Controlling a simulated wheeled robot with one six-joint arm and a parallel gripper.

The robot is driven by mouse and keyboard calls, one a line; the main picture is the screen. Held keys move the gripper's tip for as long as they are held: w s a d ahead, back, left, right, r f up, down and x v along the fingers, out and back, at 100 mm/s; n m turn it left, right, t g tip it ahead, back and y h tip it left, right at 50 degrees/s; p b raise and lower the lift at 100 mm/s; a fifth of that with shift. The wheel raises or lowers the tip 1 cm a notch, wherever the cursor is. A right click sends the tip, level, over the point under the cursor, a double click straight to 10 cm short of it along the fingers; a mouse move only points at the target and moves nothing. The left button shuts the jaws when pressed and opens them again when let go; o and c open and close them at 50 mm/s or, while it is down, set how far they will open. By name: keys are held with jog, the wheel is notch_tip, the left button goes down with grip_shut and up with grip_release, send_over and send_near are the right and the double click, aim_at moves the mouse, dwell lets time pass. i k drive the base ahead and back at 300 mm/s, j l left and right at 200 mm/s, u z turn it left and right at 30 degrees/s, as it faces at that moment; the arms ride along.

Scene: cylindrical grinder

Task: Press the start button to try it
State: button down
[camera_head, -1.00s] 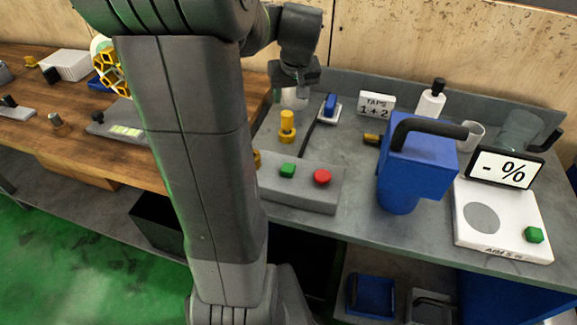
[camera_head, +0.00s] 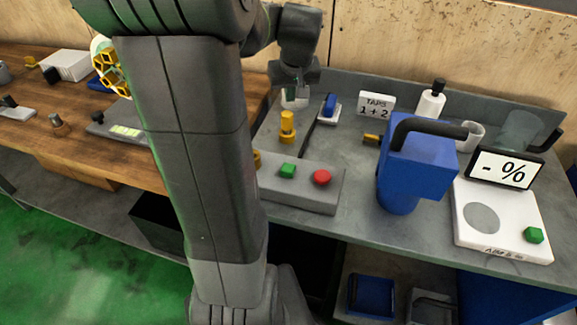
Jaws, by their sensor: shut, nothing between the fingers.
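A grey control box (camera_head: 300,194) sits at the front edge of the grey bench. It carries a green button (camera_head: 287,170) on the left and a red button (camera_head: 322,177) on the right. No label on either button can be read. My gripper (camera_head: 291,92) hangs at the back of the bench, well behind and above the box. It is shut and empty, small in the picture, and apart from both buttons. My arm's upright link hides the bench area left of the box.
Yellow taps (camera_head: 287,127) stand behind the box.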

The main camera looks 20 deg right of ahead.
aim_at(287, 169)
jog(key=i+j+z, duration=0.1)
jog(key=j+z, duration=0.7)
jog(key=j, duration=0.15)
